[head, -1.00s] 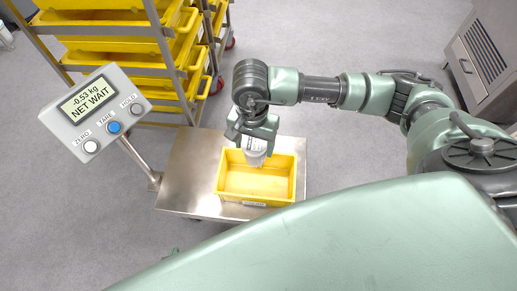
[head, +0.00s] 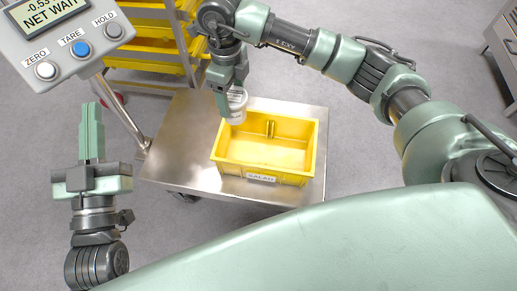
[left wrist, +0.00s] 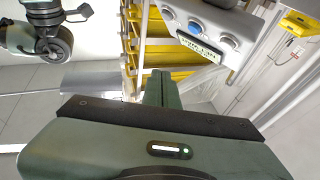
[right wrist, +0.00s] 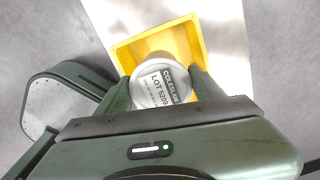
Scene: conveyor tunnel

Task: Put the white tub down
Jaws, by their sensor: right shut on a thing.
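The white tub (head: 238,104) is held by my right gripper (head: 228,92), above the back left corner of the yellow bin (head: 227,171). In the right wrist view the tub's round lid (right wrist: 160,84) sits between the fingers, with a label reading coleslaw, lot 5209. The tub overlaps the bin in that view; its exact height above the rim is hard to tell. My left gripper (head: 92,112) is empty, left of the scale. Its fingers look closed together in the left wrist view (left wrist: 162,88).
The bin, with a salad label, stands on the steel scale platform (head: 170,165), whose left part is bare. The scale display (head: 55,30) shows -0.53 kg, net, wait, on a post at the left. A rack with yellow bins (head: 150,50) stands behind.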

